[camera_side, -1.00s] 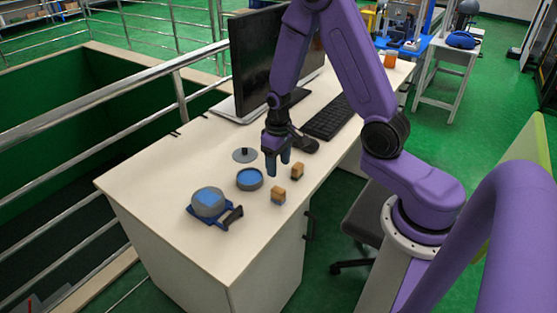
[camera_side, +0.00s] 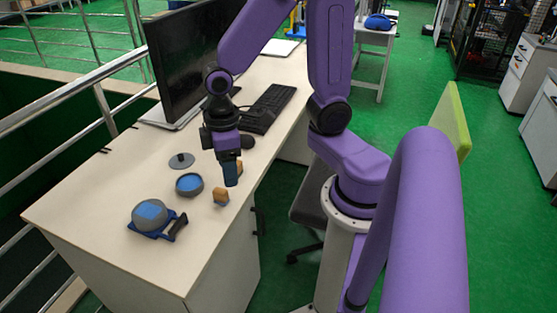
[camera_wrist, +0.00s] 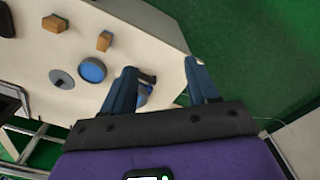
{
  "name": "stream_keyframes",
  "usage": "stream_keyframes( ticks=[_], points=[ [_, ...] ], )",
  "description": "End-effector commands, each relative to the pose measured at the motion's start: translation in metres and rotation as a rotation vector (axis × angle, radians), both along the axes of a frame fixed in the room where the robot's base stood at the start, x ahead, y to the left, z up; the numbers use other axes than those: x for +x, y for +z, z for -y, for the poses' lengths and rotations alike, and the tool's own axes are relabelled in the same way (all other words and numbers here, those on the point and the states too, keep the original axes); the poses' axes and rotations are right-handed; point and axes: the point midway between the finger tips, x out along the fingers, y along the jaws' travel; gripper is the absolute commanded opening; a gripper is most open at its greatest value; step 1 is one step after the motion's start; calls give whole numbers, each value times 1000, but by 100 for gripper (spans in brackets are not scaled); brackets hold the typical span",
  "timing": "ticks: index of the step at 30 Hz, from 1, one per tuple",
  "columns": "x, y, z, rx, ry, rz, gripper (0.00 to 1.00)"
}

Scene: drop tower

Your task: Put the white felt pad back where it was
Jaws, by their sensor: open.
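I cannot make out a white felt pad in either view. My gripper (camera_side: 231,176) is open, pointing down above the desk's near edge, beside two small wooden blocks. The front block (camera_side: 221,196) stands just below left of the fingers; the rear block (camera_side: 240,168) is partly hidden behind them. In the wrist view, my gripper (camera_wrist: 162,78) has its fingers apart with nothing clearly held. A small pale spot shows at the right fingertip; I cannot tell what it is. Both blocks also show there, one at left (camera_wrist: 54,24) and one nearer (camera_wrist: 104,41).
A round blue-floored dish (camera_side: 189,184) and a grey knobbed lid (camera_side: 181,161) lie left of the gripper. A grey and blue round object (camera_side: 149,214) sits on a blue holder with a dark handle (camera_side: 178,228). The monitor (camera_side: 185,60) and keyboard (camera_side: 269,103) stand behind.

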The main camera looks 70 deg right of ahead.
Motion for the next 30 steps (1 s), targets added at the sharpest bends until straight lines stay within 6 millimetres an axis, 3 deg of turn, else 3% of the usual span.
stream_keyframes(
  ticks=[9,15,30],
  points=[
    [-79,34,-7,10,282,7,59],
    [-110,44,-3,11,390,8,59],
    [-118,47,-1,10,420,6,59]
  ],
)
